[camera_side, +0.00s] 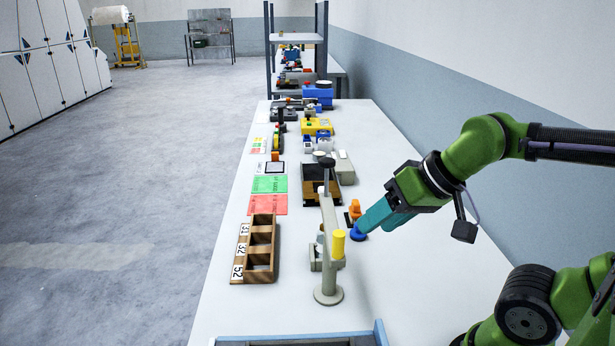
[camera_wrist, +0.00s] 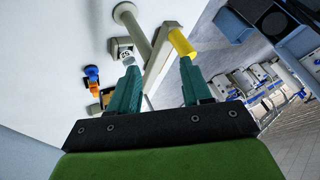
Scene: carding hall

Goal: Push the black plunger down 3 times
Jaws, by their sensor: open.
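A black knob (camera_side: 327,162) on a short stem shows near the top of a pale grey stand (camera_side: 328,292) in the side view; I cannot tell for sure that it is the plunger. The stand carries a yellow cylinder (camera_side: 338,243). In the wrist view the yellow cylinder (camera_wrist: 183,42) and the stand's round foot (camera_wrist: 125,12) show, but no black knob is clear. My gripper (camera_side: 364,227) has teal fingers and slants down to the right of the stand. In the wrist view my gripper (camera_wrist: 160,68) is open, its fingers apart with nothing gripped between them.
A blue knob (camera_side: 358,234) and an orange part (camera_side: 354,210) lie close to my fingertips. A brown compartment rack (camera_side: 248,273), a red mat (camera_side: 268,205) and a green mat (camera_side: 270,184) lie left of the stand. Several devices crowd the table's far end.

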